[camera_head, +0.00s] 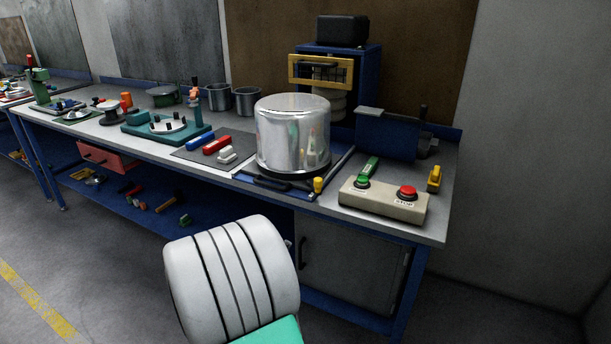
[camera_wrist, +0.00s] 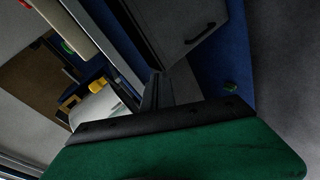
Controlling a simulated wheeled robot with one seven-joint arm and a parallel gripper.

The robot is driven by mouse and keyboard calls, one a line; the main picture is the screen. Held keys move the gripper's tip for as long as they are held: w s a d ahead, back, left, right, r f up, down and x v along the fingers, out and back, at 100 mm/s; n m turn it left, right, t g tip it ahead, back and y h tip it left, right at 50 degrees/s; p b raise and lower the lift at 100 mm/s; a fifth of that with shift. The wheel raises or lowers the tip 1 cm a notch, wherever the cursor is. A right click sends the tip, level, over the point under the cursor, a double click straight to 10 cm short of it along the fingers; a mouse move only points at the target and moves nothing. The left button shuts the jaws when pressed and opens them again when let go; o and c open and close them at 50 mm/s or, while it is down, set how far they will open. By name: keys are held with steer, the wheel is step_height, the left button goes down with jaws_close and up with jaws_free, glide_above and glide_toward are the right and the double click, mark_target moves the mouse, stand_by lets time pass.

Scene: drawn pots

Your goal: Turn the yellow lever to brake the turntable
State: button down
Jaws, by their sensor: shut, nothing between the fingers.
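A small yellow lever knob (camera_head: 318,185) stands at the front right corner of the turntable base (camera_head: 270,184), on the workbench. A shiny metal pot (camera_head: 292,135) stands on the turntable and hides most of it. In the wrist view the yellow knob (camera_wrist: 100,84) shows small, beside the pale pot (camera_wrist: 95,106). My gripper (camera_wrist: 156,84) shows in the wrist view as dark fingers held together with nothing between them, beyond my green gripper body. It is apart from the lever, below and in front of the bench edge. In the head view its fingers do not show.
A cream control box (camera_head: 385,200) with green and red buttons stands right of the turntable. A yellow part (camera_head: 434,178) stands behind it. A grey mat (camera_head: 215,148) with red, blue and white pieces lies to the left. A grey cabinet (camera_head: 350,265) fills the space below.

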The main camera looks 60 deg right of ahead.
mark_target(316, 184)
steer(key=w+d+r+n+t+h, duration=0.25)
steer(key=d+r+n+h, duration=0.2)
steer(key=r, duration=0.65)
steer(key=d+p, duration=0.4)
steer(key=d, duration=0.7)
steer(key=shift+s+f+n, duration=0.25)
steer(key=shift+s+n, duration=0.1)
steer(key=shift+s, duration=0.1)
steer(key=shift+s+d+r+p, duration=0.15)
steer(key=shift+s+d+p, duration=0.35)
steer(key=shift+s, duration=0.35)
